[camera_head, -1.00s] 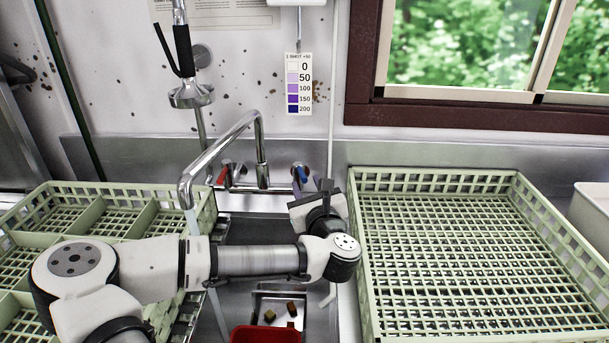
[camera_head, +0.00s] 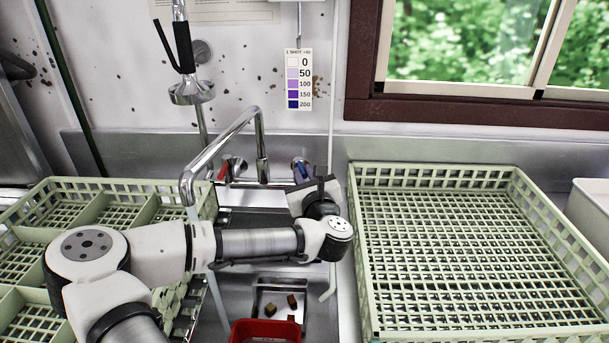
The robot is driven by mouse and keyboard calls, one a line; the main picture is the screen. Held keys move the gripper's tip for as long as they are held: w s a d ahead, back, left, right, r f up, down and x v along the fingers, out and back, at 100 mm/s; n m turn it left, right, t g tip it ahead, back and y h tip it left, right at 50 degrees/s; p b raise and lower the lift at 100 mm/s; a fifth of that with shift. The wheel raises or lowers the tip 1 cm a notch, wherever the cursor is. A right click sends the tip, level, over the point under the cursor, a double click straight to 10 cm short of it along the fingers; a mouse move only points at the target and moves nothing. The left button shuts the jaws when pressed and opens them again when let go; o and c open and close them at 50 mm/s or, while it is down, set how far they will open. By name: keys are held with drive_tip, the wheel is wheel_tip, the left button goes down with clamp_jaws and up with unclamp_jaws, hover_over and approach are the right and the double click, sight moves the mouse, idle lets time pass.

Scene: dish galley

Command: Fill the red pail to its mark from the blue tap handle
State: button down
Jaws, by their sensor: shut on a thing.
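The blue tap handle (camera_head: 300,167) is on the wall behind the sink, right of the red tap handle (camera_head: 226,170). My gripper (camera_head: 307,181) is at the blue handle and shut on it; its own body hides part of the jaws. The chrome spout (camera_head: 222,142) arches to the left, and a pale stream (camera_head: 217,302) shows below it, partly hidden by my arm. The red pail (camera_head: 264,331) is at the bottom edge, cut off by the frame. Its mark and water level cannot be seen, nor whether the stream lands in it.
A green rack (camera_head: 362,262) stands right of the sink, and a divided green rack (camera_head: 130,185) stands left. A spray head (camera_head: 191,93) hangs above the left side. A small metal tray (camera_head: 279,287) with brown pieces lies behind the pail. A colour chart (camera_head: 299,80) hangs on the wall.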

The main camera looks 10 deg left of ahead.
drive_tip(key=shift+s+a+m+t+h+b, duration=0.1)
drive_tip(key=shift+a+m+t+h+b, duration=0.2)
drive_tip(key=shift+m+h+b, duration=0.4)
drive_tip(key=shift+s+a+m+t+h+b, duration=0.1)
drive_tip(key=shift+a+m+t+h+b, duration=0.3)
drive_tip(key=shift+h, duration=0.55)
drive_tip(key=shift+s+a+m+t+h+b, duration=0.1)
drive_tip(key=shift+a+m+t+h+b, duration=0.15)
drive_tip(key=shift+m+h+b, duration=0.45)
drive_tip(key=shift+h, duration=0.25)
drive_tip(key=c, duration=1.4)
unclamp_jaws()
drive_tip(key=shift+c, duration=0.2)
